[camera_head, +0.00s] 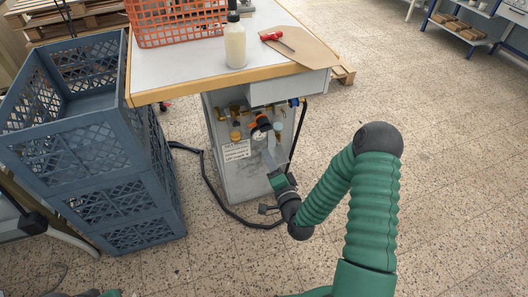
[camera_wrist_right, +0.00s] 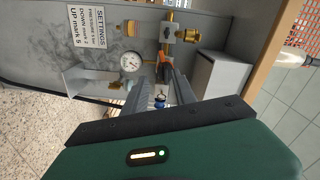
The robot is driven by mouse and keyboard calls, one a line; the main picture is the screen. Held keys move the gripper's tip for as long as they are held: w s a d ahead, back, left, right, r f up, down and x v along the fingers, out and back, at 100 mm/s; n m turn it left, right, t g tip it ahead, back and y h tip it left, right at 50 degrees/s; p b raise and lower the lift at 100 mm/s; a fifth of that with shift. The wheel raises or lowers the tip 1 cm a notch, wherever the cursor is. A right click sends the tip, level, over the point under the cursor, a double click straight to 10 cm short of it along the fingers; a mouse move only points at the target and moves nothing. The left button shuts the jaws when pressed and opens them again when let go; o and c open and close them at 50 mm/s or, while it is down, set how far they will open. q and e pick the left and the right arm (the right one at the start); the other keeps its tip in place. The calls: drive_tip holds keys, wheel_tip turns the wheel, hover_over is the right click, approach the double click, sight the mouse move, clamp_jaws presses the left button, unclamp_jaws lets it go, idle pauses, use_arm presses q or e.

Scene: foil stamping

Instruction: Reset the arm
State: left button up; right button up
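My right arm reaches in from the lower right in the head view, and its gripper (camera_head: 270,160) is in front of the grey cabinet (camera_head: 239,179) under the table. In the right wrist view the two fingers (camera_wrist_right: 155,78) stand apart with a gap between them, and I see nothing held. A round pressure gauge (camera_wrist_right: 131,62) with brass fittings is just beyond the fingertips. A small blue knob (camera_wrist_right: 160,99) shows between the fingers; I cannot tell its distance from them. My left gripper is not in view.
The table (camera_head: 180,70) overhangs the cabinet and carries an orange basket (camera_head: 185,22), a bottle (camera_head: 235,45) and a red-handled tool (camera_head: 271,36). Stacked blue-grey crates (camera_head: 80,150) stand at left. A black hose (camera_head: 212,185) lies on the floor. The floor at right is clear.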

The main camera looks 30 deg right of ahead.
drive_tip(key=shift+a, duration=0.1)
drive_tip(key=s+a+f+n+g+y, duration=0.1)
drive_tip(key=a+f+n+g+y, duration=0.35)
drive_tip(key=a+n+g, duration=0.4)
drive_tip(key=s+a+r+n+g, duration=0.2)
drive_tip(key=s+a+n+g, duration=0.15)
drive_tip(key=s, duration=0.35)
drive_tip(key=s+a+r+n+g, duration=0.2)
drive_tip(key=s+n, duration=0.3)
drive_tip(key=s, duration=0.3)
drive_tip(key=w+p+v, duration=0.2)
drive_tip(key=p+v, duration=0.8)
drive_tip(key=w+r+p+v, duration=0.1)
drive_tip(key=w+p+v, duration=0.1)
drive_tip(key=p+v, duration=0.9)
drive_tip(key=shift+w+a+r+g, duration=0.15)
drive_tip(key=shift+a+r+g, duration=0.1)
drive_tip(key=shift+a+g, duration=0.2)
